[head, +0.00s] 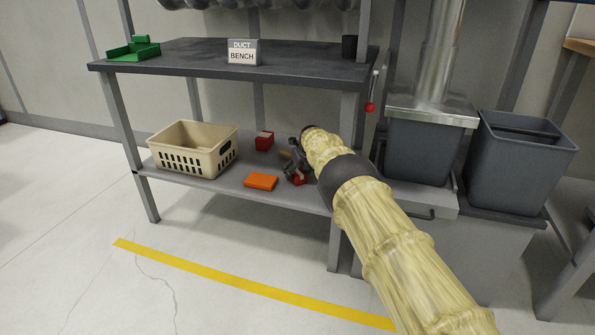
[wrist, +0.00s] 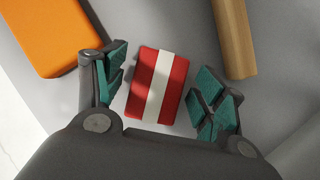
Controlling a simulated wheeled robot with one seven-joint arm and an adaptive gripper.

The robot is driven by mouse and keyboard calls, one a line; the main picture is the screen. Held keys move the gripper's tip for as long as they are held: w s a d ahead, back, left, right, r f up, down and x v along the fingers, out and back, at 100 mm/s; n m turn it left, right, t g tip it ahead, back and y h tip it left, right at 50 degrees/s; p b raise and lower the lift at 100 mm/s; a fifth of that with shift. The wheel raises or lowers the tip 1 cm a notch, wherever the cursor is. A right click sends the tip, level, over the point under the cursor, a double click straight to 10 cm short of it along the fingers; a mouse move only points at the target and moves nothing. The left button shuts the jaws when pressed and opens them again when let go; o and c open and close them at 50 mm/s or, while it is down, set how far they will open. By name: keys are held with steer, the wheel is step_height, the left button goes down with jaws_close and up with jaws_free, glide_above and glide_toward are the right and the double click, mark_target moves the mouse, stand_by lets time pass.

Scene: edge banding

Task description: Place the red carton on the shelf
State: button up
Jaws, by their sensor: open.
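A red carton with a white stripe (wrist: 157,86) lies on the grey lower shelf (head: 215,191) of the bench. In the wrist view it sits between the two open fingers of my gripper (wrist: 160,98), with a gap on each side. In the head view my gripper (head: 296,168) reaches down over the shelf and partly hides this carton (head: 300,178). Another red box (head: 264,141) stands farther back on the same shelf, beside the basket.
An orange box (head: 261,181) lies left of the gripper, close to a finger in the wrist view (wrist: 45,35). A wooden block (wrist: 234,38) lies to the right. A beige basket (head: 193,149) stands at the shelf's left. The dark bench top (head: 190,58) overhangs the shelf.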

mark_target(301, 174)
steer(key=shift+r+p, duration=0.75)
steer(key=shift+r, duration=0.05)
steer(key=shift+s+d+r, duration=0.1)
steer(key=shift+r, duration=0.2)
steer(key=p+v, duration=0.3)
steer(key=v, duration=0.2)
steer(key=shift+s+r, duration=0.1)
steer(key=shift+s+d+r+p, duration=0.15)
steer(key=shift+s+r+p, duration=0.2)
steer(key=shift+r, duration=0.15)
steer(key=shift+d, duration=0.1)
